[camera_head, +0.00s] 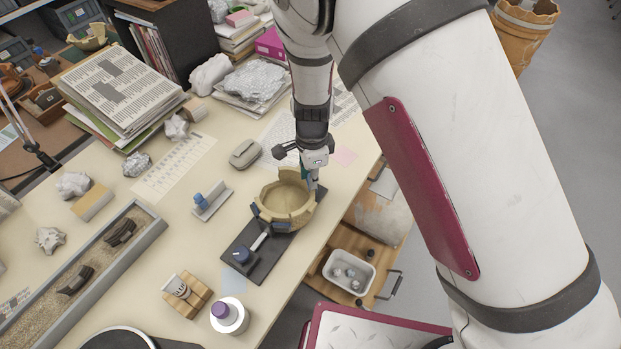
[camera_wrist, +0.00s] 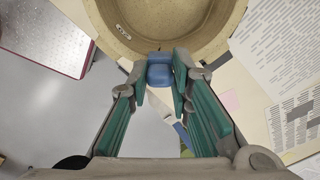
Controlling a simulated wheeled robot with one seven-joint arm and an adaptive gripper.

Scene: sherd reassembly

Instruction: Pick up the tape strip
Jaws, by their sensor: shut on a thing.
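My gripper (camera_head: 314,182) reaches down at the right rim of a tan, partly assembled pot (camera_head: 284,203). In the wrist view its fingertips (camera_wrist: 162,74) are shut on a small blue tape strip (camera_wrist: 160,71). The strip lies right by the wall of the pot (camera_wrist: 180,28); I cannot tell whether it is still stuck to it. In the head view the fingers largely hide this strip. The pot sits on a dark stand (camera_head: 243,257) with a blue knob.
A small holder with a blue roll (camera_head: 211,203) stands left of the pot. A purple-capped bottle (camera_head: 229,315) and a wooden block with a tube (camera_head: 186,295) are at the front. A sand tray (camera_head: 80,270) lies left. The table edge is close on the right.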

